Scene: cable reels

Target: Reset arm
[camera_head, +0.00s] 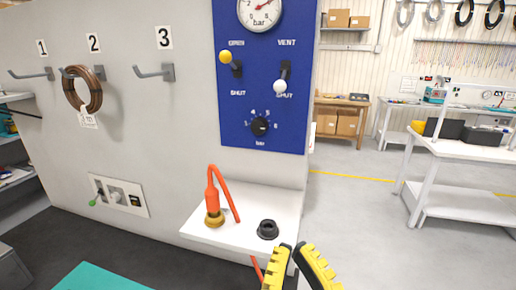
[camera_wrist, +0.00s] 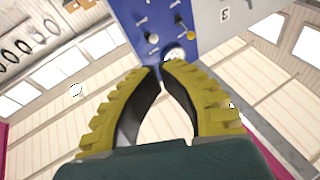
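My gripper (camera_head: 294,247) is at the lower middle of the head view, in front of the white shelf, with its two yellow ribbed fingers. It also shows in the wrist view (camera_wrist: 160,68), where the fingers arch toward each other and their tips come close together. I see nothing between the fingers. I cannot tell from these views whether the tips touch. Behind them in the wrist view is the blue valve panel (camera_wrist: 150,20), tilted in the picture.
The blue panel (camera_head: 233,110) has a gauge, two levers and a knob. The white shelf (camera_head: 205,236) below it holds an orange fitting (camera_head: 212,198) and a black ring (camera_head: 268,229). A brown cable coil (camera_head: 95,92) hangs on hook 2. White benches (camera_head: 456,153) stand on the right.

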